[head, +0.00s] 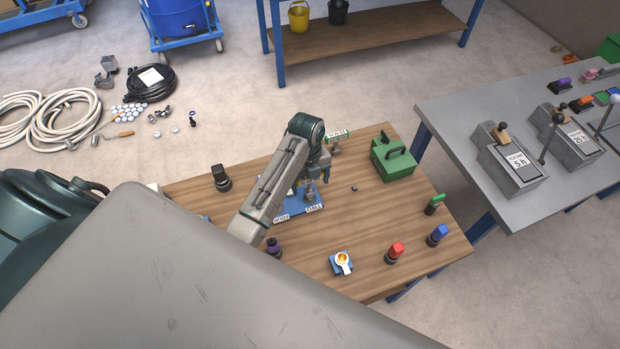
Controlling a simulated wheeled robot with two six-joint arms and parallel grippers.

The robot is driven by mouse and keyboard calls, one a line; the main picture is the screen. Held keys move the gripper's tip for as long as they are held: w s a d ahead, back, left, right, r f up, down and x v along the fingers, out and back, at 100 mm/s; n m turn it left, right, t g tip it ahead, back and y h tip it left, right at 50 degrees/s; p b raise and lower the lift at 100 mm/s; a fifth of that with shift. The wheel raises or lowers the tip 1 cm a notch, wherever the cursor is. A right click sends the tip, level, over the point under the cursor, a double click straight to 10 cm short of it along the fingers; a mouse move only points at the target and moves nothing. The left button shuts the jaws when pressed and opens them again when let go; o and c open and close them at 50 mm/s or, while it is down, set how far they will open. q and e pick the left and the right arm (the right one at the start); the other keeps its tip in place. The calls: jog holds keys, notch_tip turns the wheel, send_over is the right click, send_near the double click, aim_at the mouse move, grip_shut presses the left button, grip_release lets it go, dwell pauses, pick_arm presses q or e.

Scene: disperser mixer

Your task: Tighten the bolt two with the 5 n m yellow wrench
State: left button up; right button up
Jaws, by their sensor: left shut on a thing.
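My left gripper (311,196) is above the right part of a blue plate (298,212) on the wooden table. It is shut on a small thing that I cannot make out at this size. The plate's front edge has two white labels, one reading like "TWO" (314,208) below the gripper and one like "FOUR" (281,218) to its left. My forearm hides much of the plate, and I cannot make out bolt two itself. No yellow-handled wrench shows clearly. A small blue block with a yellow-and-white round piece (343,262) stands near the front edge. My right gripper is not in view.
Red (395,252), blue (437,235), green (434,204), purple (273,247) and black (221,178) handled tools stand around the wooden table. A green box (393,160) is at the back right. A grey table (545,140) with lever boxes stands further right.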

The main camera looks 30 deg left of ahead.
aim_at(309, 191)
pick_arm(q)
jog(key=shift+f, duration=0.3)
dwell(0.6)
jog(key=shift+f+b, duration=0.55)
jog(key=shift+f, duration=0.4)
